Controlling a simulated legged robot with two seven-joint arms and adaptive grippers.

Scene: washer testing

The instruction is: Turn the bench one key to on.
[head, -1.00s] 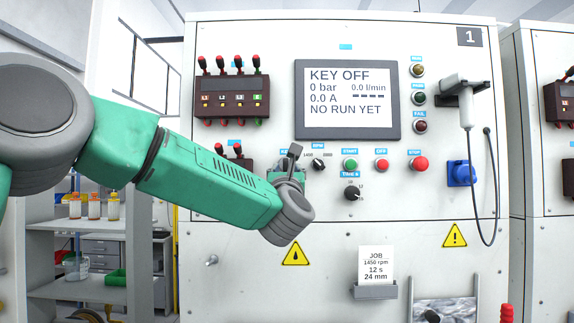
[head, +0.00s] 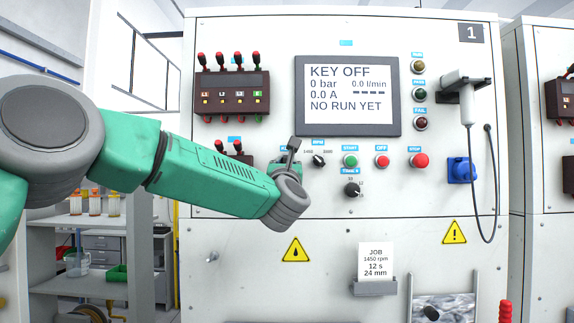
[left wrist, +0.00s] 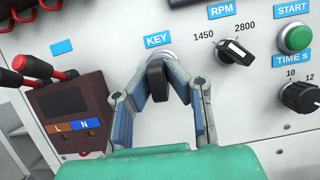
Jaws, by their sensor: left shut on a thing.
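The bench one key (left wrist: 157,78) is a black key in a round silver lock under the blue KEY label, in the left wrist view. My left gripper (left wrist: 160,72) is shut on it, with a finger on each side of the key head. In the head view my left gripper (head: 290,155) is at the panel, and the wrist and fingers hide the key there. The screen (head: 347,97) on bench 1 reads KEY OFF, 0 bar, 0.0 A and NO RUN YET. My right gripper is not in view.
Right of the key are the RPM knob (left wrist: 237,51), the green START button (left wrist: 296,38) and the TIME knob (left wrist: 301,97). Left of it is a dark terminal block (left wrist: 75,117) with red plugs. A handset (head: 458,90) with a hanging cable is at the right.

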